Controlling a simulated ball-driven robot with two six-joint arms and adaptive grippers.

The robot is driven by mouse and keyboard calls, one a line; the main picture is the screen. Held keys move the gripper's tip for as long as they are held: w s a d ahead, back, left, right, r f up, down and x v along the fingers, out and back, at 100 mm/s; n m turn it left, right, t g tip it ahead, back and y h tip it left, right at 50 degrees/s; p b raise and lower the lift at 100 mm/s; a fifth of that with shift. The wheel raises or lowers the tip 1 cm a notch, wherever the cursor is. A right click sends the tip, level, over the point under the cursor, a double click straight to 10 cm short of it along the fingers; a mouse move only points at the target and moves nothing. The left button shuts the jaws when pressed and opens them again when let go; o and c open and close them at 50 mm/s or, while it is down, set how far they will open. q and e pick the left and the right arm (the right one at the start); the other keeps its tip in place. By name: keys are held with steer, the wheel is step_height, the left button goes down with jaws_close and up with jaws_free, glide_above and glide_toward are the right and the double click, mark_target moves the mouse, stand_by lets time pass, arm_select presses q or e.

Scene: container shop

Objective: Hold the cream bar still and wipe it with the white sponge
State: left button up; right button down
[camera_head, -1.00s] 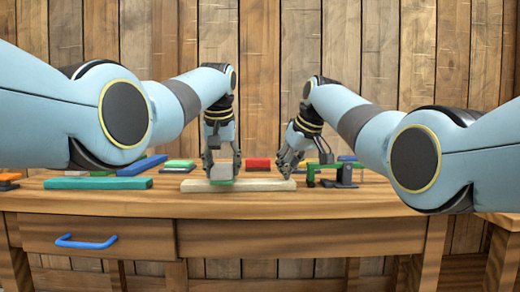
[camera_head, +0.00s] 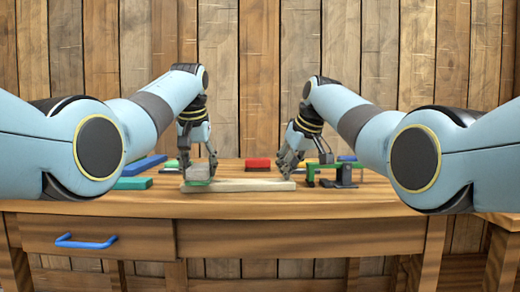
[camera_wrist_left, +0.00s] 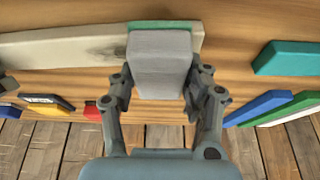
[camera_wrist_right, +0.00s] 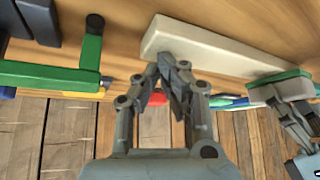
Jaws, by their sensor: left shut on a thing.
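The cream bar (camera_head: 260,185) lies flat along the front of the table. A dark smudge shows on it in the left wrist view. My left gripper (camera_wrist_left: 160,82) is shut on the white sponge (camera_wrist_left: 160,50), a pale block with a green underside, at the bar's left end. The sponge appears to rest on the bar and hides part of it. My right gripper (camera_wrist_right: 172,72) has its fingertips together at the bar's right end (camera_wrist_right: 195,45). They look to be touching or just above it; I cannot tell which.
A green and dark fixture (camera_head: 335,175) stands close to the right of the bar. A red block (camera_head: 258,164) lies behind it. Teal (camera_head: 132,183) and blue (camera_head: 142,165) blocks lie to the left. The table front has a drawer with a blue handle (camera_head: 85,242).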

mark_target(233, 180)
arm_select(q)
steer(key=shift+w+d, duration=0.15)
steer(key=shift+d, duration=2.1)
arm_select(e)
steer(key=shift+f, duration=0.15)
arm_select(q)
steer(key=shift+w+d+f, duration=0.1)
steer(key=shift+d+f, duration=0.05)
steer(key=shift+d, duration=1.6)
steer(key=shift+r, duration=3.05)
steer(key=shift+r, duration=0.15)
